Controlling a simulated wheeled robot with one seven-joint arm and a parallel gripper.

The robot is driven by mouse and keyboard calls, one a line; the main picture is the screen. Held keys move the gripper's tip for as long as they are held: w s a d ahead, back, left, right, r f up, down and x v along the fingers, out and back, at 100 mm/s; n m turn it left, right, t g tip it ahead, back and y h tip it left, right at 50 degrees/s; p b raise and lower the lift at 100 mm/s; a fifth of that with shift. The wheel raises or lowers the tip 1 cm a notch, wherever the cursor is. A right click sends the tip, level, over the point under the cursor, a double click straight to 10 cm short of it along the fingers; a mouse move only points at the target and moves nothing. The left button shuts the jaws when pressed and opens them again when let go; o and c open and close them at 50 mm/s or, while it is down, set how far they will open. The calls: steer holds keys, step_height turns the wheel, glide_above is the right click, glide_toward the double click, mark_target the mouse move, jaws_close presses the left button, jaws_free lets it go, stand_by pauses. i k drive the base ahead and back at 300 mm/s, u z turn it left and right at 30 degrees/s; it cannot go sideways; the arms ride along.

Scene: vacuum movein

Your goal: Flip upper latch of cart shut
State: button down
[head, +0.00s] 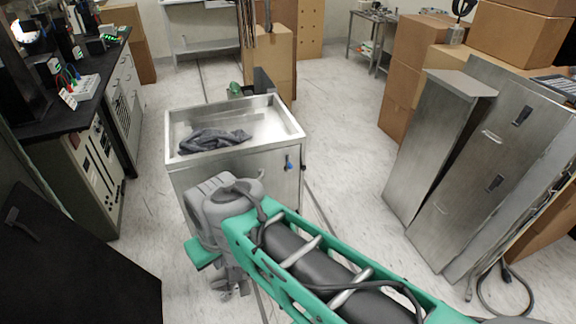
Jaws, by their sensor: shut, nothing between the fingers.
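The cart (178,158) is a metal box on the floor with a shallow open tray on top, and a grey cloth lies in the tray. A small blue-handled latch (289,163) sits high on the near face, towards its right edge. I cannot tell from here whether it is flipped open or shut. A small dark fitting shows just right of it at the cart's corner. My green and grey arm crosses in front of the cart and hides its lower near face. My gripper (228,286) hangs low beneath the grey joint, partly hidden, shut and empty, below and left of the latch and apart from it.
A black bench (70,110) with equipment stands at left, with a dark panel (70,255) nearer me. Cardboard boxes (400,80) and leaning metal panels (480,165) stand at right. A cable lies by the panels. Floor right of the cart (345,160) is clear.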

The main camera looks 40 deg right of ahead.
mark_target(287, 168)
steer(key=u, duration=2.55)
steer(key=k, duration=0.95)
steer(key=z, duration=1.25)
steer(key=i, duration=0.5)
steer(key=u, duration=0.1)
